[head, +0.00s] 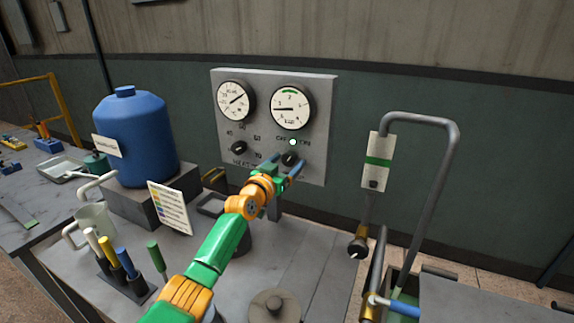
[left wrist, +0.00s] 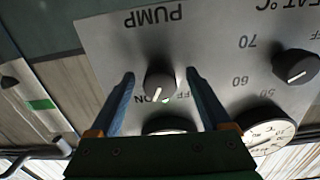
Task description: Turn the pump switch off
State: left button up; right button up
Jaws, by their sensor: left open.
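The pump switch is a black round knob (head: 290,159) on the lower right of the grey panel (head: 322,125). In the left wrist view, which is upside down, the knob (left wrist: 160,82) sits under the PUMP label, its white mark pointing towards ON. A small green lamp (head: 292,142) beside it is lit. My left gripper (head: 284,168) is open in front of the panel. In the left wrist view the fingers (left wrist: 162,90) stand on either side of the knob, with gaps between. My right gripper is not in view.
The heat knob (head: 239,147) is left of the pump knob, below two gauges (head: 236,101). A blue tank (head: 137,135) stands left. A bent grey pipe (head: 442,165) rises right. Pots and coloured-handled tools (head: 115,255) occupy the bench near my left arm.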

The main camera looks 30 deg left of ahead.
pick_arm(q)
jog(key=shift+s+r, duration=0.15)
jog(key=shift+s, duration=0.1)
grip_shut()
jog(key=shift+n, duration=1.4)
jog(key=n, duration=0.2)
jog(key=shift+d+n, duration=0.1)
jog(key=shift+n, duration=0.3)
jog(key=n, duration=0.6)
jog(key=shift+n, duration=0.4)
